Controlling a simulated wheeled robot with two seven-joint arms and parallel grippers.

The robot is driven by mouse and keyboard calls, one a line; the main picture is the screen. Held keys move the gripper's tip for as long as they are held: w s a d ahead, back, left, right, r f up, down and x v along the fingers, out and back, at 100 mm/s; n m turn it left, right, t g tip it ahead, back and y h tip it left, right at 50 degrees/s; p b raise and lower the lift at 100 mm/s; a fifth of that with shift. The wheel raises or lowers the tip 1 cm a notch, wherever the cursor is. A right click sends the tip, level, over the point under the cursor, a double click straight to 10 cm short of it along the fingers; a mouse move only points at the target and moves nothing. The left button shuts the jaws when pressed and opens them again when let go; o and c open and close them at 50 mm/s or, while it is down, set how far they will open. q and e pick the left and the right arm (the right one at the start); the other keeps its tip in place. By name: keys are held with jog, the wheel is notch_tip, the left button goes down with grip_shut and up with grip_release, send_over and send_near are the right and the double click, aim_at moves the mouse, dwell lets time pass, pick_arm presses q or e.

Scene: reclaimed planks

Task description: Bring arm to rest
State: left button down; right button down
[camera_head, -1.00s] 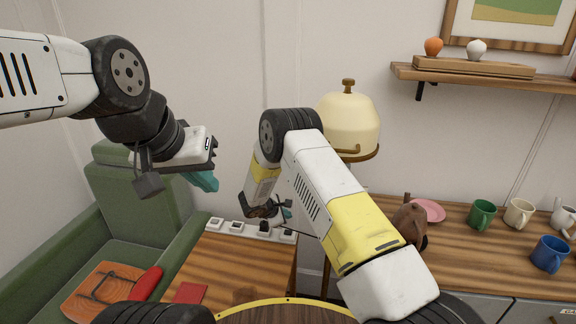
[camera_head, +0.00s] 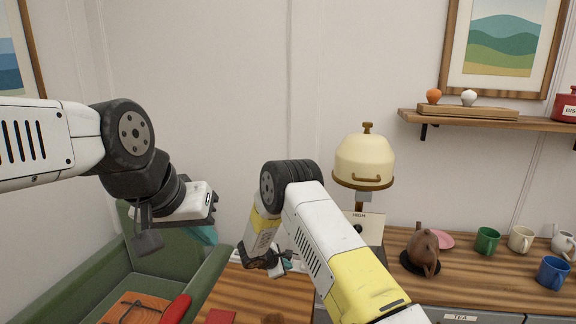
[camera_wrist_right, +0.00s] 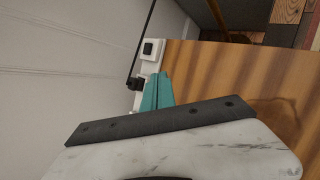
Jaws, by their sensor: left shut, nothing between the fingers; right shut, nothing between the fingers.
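My left gripper (camera_head: 204,236) hangs at the left of the head view, above the green armchair. Its teal fingers are shut with nothing between them, partly hidden by the wrist. My right arm crosses the middle of the head view. My right gripper (camera_head: 285,266) is low over the wooden table (camera_head: 262,297) by the wall. In the right wrist view its teal fingers (camera_wrist_right: 157,92) are shut and empty, above the table's edge and close to a white socket strip (camera_wrist_right: 150,55).
A green armchair (camera_head: 92,285) stands at the left. The right counter (camera_head: 478,287) carries a brown teapot (camera_head: 424,250), a pink plate (camera_head: 441,240) and several mugs. A shelf (camera_head: 490,120) hangs above.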

jog(key=s+d+r+m+g, duration=0.1)
jog(key=s+d+r+m, duration=0.35)
jog(key=r, duration=0.55)
jog(key=s+d+r+m+g+y, duration=0.1)
jog(key=s+d+r+m, duration=0.3)
jog(key=r, duration=0.6)
jog(key=s+d+r+m+g, duration=0.1)
jog(key=s+d+r+m, duration=0.1)
jog(key=s+d+r, duration=0.5)
jog(key=s+r+m+y, duration=0.2)
jog(key=s+r, duration=0.2)
jog(key=s, duration=0.3)
jog(key=s+r+m+t+y, duration=0.1)
jog(key=s+r+m+y, duration=0.1)
jog(key=s+r, duration=0.3)
jog(key=s+r+m+y, duration=0.2)
jog(key=s+r+m, duration=0.2)
jog(key=s, duration=0.6)
jog(key=shift+s+a+r+t, duration=0.15)
jog(key=shift+s+r+t, duration=0.2)
jog(key=shift+r, duration=0.2)
jog(key=shift+m, duration=0.25)
